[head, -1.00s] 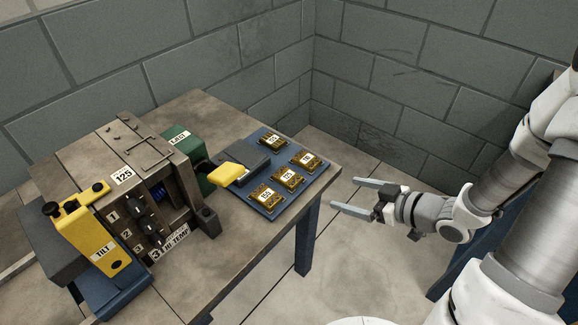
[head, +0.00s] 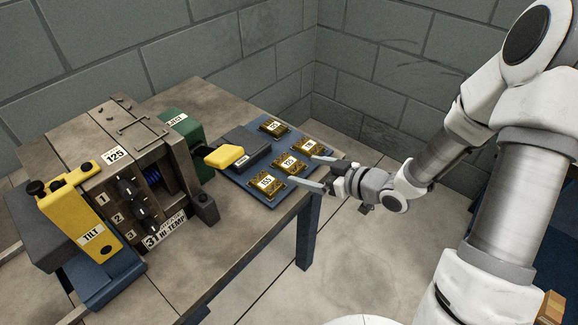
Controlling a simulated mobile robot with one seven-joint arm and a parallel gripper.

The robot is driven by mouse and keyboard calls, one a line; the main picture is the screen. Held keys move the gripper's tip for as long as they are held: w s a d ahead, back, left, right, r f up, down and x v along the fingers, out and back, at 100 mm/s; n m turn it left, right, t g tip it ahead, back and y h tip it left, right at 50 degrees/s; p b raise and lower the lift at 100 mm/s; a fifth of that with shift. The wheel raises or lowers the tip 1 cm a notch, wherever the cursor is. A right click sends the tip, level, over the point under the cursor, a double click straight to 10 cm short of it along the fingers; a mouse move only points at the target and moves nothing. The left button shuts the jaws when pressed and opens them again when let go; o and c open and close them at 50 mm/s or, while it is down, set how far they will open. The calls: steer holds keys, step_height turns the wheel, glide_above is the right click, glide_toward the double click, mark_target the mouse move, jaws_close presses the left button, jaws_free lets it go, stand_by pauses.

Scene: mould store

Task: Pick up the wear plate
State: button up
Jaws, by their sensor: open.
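Several small brass-coloured plates with white number labels lie on a blue tray (head: 232,171) at the table's right end. They are a back plate (head: 274,127), a right plate (head: 309,146), a middle plate (head: 290,163) that seems to read 125, and a front plate (head: 265,182) that seems to read 155. I cannot tell for sure which one is the wear plate. My gripper (head: 305,169) is open and empty at the tray's right edge. Its fingers point left, with one tip by the right plate and the other near the middle and front plates. Its height above them is unclear.
A machine (head: 135,190) with numbered knobs and a yellow TILT lever (head: 85,228) stands left on the table. A yellow-handled dark block (head: 224,157) reaches towards the tray, beside a green box (head: 186,133). Block walls stand behind. Floor is open at front right.

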mark_target(291, 164)
steer(key=b+x, duration=0.1)
steer(key=x, duration=0.4)
steer(key=shift+w+d+b, duration=0.2)
steer(key=shift+d+b, duration=0.05)
steer(key=shift+b, duration=0.15)
steer(key=shift+c, duration=0.3)
jaws_close()
steer(key=shift+r, duration=0.1)
